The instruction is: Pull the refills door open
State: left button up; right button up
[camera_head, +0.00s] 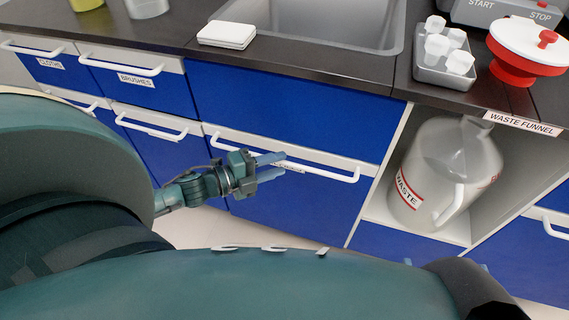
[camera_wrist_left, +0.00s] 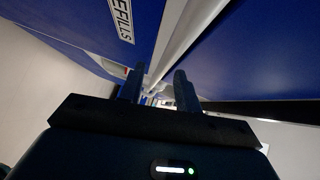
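The refills door (camera_head: 290,208) is a blue front below the sink with a white bar handle (camera_head: 325,173) along its top. It looks shut in the head view. Its REFILLS label shows in the left wrist view (camera_wrist_left: 122,18), partly cut off. My left gripper (camera_head: 284,166) is at the middle of this handle, its fingers pointing right along the front. In the left wrist view, its two fingers (camera_wrist_left: 159,82) are apart, with the white bar (camera_wrist_left: 172,45) running up from between the tips. Whether they touch it I cannot tell. My right gripper is not in view.
Blue drawers labelled CLOTHS (camera_head: 50,70) and BRUSHES (camera_head: 140,88) are to the left. An open bay with a waste jug (camera_head: 440,165) is to the right. The dark counter (camera_head: 300,70) above holds the sink, a white pad (camera_head: 227,34) and a red funnel (camera_head: 512,70).

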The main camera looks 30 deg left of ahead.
pick_arm(q)
jog(key=shift+x, duration=1.45)
grip_shut()
